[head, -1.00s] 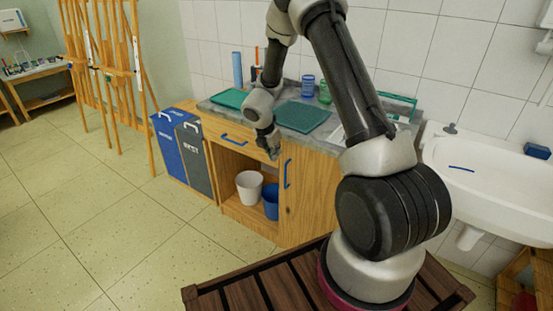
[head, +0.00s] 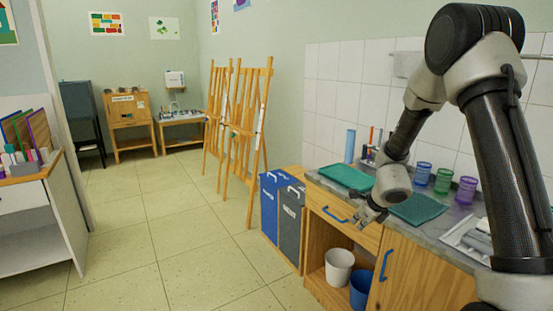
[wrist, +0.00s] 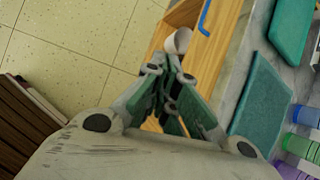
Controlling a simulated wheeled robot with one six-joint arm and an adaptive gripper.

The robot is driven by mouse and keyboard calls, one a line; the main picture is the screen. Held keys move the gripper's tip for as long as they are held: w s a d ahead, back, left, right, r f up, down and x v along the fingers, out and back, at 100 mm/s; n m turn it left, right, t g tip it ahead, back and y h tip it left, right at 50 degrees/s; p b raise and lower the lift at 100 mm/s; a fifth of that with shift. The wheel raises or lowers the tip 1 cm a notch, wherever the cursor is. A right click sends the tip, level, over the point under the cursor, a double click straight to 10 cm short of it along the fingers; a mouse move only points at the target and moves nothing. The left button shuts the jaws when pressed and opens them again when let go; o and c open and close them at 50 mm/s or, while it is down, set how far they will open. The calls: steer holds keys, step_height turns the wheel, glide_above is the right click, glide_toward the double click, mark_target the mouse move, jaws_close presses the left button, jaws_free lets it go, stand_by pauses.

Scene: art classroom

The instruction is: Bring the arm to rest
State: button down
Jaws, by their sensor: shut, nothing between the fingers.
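My arm reaches from the right side of the head view, bent at the elbow, toward the wooden counter unit (head: 405,283). My gripper (head: 366,221) hangs at the counter's front edge, near the drawer with a blue handle. In the wrist view my gripper (wrist: 172,78) is shut, its fingers together with nothing between them. The floor, the counter front and a white bin (wrist: 178,40) show beyond the fingers. My gripper looks clear of the counter, but the exact gap cannot be told.
Teal mats (head: 418,208) and several coloured cups (head: 443,180) lie on the counter. A white bin (head: 339,266) and a blue bin (head: 362,288) stand in the open shelf. Blue and grey recycling bins (head: 291,225) and easels (head: 247,130) stand left. Open floor (head: 165,235) lies left.

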steer(key=s+a+r+n+g+y, duration=0.1)
steer(key=s+a+r+n+y, duration=0.2)
steer(key=s+r+n, duration=0.65)
steer(key=s+d+r+n+h, duration=0.1)
steer(key=s+d+r+n, duration=0.2)
steer(key=s+r+n, duration=0.2)
steer(key=s+d+r+n+h, duration=0.2)
steer(key=s+d+r+n, duration=0.2)
steer(key=s, duration=0.8)
steer(key=s+d+r+n+g+h, duration=0.1)
steer(key=s+d+r+n, duration=0.3)
steer(key=s+r+n, duration=0.3)
steer(key=shift+s+r+n, duration=0.35)
steer(key=shift+s+n, duration=0.55)
steer(key=shift+n, duration=0.15)
steer(key=shift+d, duration=0.1)
